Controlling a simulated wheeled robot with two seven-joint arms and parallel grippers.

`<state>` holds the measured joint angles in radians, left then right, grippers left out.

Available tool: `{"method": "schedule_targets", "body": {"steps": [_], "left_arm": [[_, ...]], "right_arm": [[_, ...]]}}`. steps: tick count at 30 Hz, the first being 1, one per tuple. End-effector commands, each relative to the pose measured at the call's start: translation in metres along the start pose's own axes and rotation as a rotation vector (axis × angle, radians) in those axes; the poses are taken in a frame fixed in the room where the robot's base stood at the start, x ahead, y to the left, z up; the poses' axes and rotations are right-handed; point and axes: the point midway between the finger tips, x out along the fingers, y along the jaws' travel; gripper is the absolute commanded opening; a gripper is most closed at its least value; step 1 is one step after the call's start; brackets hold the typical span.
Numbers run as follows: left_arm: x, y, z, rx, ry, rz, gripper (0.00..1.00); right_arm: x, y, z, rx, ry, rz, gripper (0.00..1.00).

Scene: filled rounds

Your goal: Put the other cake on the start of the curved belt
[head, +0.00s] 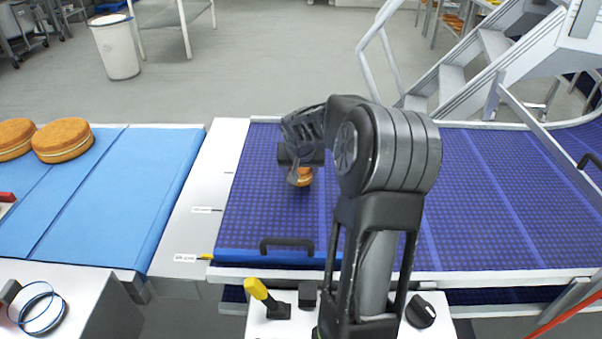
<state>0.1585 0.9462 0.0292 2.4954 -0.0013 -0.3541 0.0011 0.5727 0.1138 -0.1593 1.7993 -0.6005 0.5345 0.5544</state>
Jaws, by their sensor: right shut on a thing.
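My right gripper (303,167) is over the near-left part of the dark blue curved belt (262,220). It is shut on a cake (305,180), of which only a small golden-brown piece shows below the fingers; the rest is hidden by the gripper. I cannot tell whether the cake touches the belt. Two round golden-brown cakes, one at the left edge (14,139) and one beside it (63,140), are on the light blue flat belt (130,190) at the left. My left gripper is not in view.
A pale metal strip (212,188) separates the two belts. A black handle (286,243) stands at the curved belt's near edge. A yellow-topped lever (257,290) is in front. Metal stairs (455,85) rise behind the belt. The curved belt is clear to the right of my arm.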

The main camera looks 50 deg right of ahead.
Motion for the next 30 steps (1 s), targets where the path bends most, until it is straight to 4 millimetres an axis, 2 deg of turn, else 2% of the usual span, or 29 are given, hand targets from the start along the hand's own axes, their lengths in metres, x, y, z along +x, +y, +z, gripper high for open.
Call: {"method": "schedule_targets", "body": {"steps": [3,15,16,21,24,30], "left_arm": [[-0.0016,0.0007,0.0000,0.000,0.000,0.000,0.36],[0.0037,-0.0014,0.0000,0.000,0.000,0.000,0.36],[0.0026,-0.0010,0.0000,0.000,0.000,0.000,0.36],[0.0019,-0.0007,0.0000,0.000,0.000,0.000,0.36],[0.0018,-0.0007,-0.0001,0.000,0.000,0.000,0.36],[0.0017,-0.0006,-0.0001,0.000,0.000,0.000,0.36]], "right_arm": [[0.0102,-0.0003,0.0064,0.000,-0.001,-0.001,0.38],[0.0150,-0.0004,0.0086,0.001,0.001,-0.001,0.38],[0.0140,-0.0003,0.0082,0.001,0.000,-0.001,0.57],[0.0135,-0.0003,0.0079,0.001,0.000,-0.001,0.71],[0.0134,-0.0003,0.0080,0.000,0.000,-0.001,0.78],[0.0133,-0.0003,0.0078,0.000,0.000,-0.001,0.78]]}}
